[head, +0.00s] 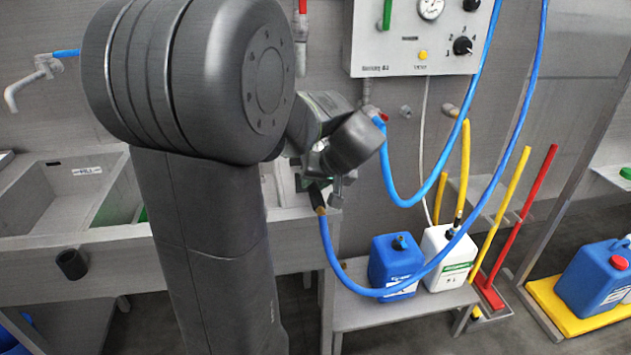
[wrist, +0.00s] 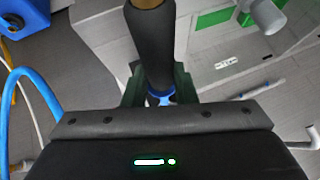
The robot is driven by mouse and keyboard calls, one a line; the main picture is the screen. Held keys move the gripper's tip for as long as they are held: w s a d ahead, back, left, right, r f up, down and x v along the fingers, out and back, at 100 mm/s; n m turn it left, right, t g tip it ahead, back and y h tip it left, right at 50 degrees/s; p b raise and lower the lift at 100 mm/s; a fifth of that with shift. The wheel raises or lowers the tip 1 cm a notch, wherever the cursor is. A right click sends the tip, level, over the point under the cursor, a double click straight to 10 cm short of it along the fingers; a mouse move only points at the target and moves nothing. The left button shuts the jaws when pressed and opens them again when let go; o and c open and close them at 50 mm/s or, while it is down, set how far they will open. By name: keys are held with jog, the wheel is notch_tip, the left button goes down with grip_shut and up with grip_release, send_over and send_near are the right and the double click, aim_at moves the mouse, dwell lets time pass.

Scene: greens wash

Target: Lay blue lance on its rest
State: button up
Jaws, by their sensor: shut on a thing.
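My gripper (head: 318,184) is in front of the wash unit, right of the sinks, partly hidden by my arm in the head view. In the wrist view my gripper (wrist: 158,88) is shut on the blue lance (wrist: 150,50), by its black grip. A blue collar shows between the dark green fingers and a brass end at the top edge. The lance's blue hose (head: 345,277) hangs from the grip in a loop. A short black open tube (head: 72,264) sits on the sink front at left; I cannot tell if it is the rest.
Steel sinks (head: 95,235) stand at left. A blue canister (head: 394,268) and a white canister (head: 446,265) stand on a low shelf under the wall panel (head: 400,50). Blue hoses loop across the right side. Another blue canister (head: 590,280) is on a yellow tray.

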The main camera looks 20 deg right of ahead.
jog(key=shift+f, duration=0.1)
jog(key=o, duration=0.8)
jog(key=v, duration=1.3)
jog(key=shift+s+r+p, duration=0.25)
jog(key=shift+s+p, duration=0.05)
jog(key=x, duration=1.4)
jog(key=shift+b, duration=0.3)
notch_tip(320, 180, up, 2)
jog(key=shift+d+r+p, duration=0.1)
jog(key=shift+p, duration=0.85)
jog(key=shift+r+p, duration=0.45)
jog(key=shift+r, duration=0.05)
